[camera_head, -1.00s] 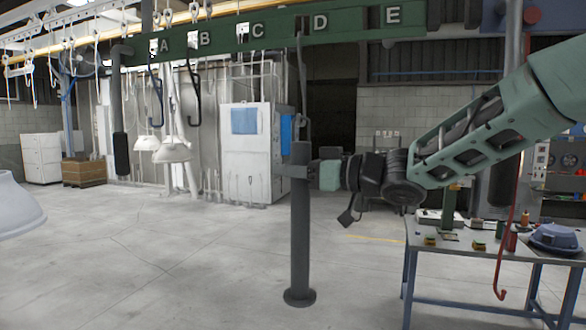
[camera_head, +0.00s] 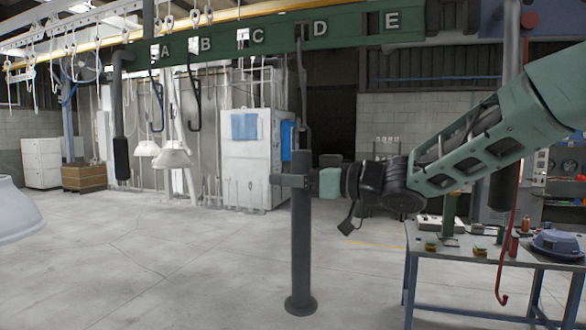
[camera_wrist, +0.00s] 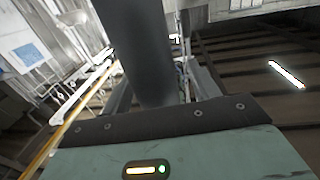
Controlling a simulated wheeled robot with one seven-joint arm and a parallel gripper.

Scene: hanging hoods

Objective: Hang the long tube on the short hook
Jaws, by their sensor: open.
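The long tube (camera_head: 301,235) is dark grey and upright, with a round flange at its bottom end. Its top meets the lower end of a thin dark hook (camera_head: 301,80) hanging from the green rail by the letter D; the tube appears to hang there. The exact contact is too small to tell. My gripper (camera_head: 292,181) is open at the tube's upper part, with a finger across it and sticking out to its left. In the wrist view the tube (camera_wrist: 140,45) stands between the spread fingers. The far finger is partly hidden in the head view.
The green rail (camera_head: 270,28) carries letters A to E. A blue hook (camera_head: 156,95) and a black hook (camera_head: 194,95) hang at left, beside another dark tube (camera_head: 121,155). A red hook (camera_head: 503,270) hangs before the cluttered table (camera_head: 465,248) at right. The floor below is clear.

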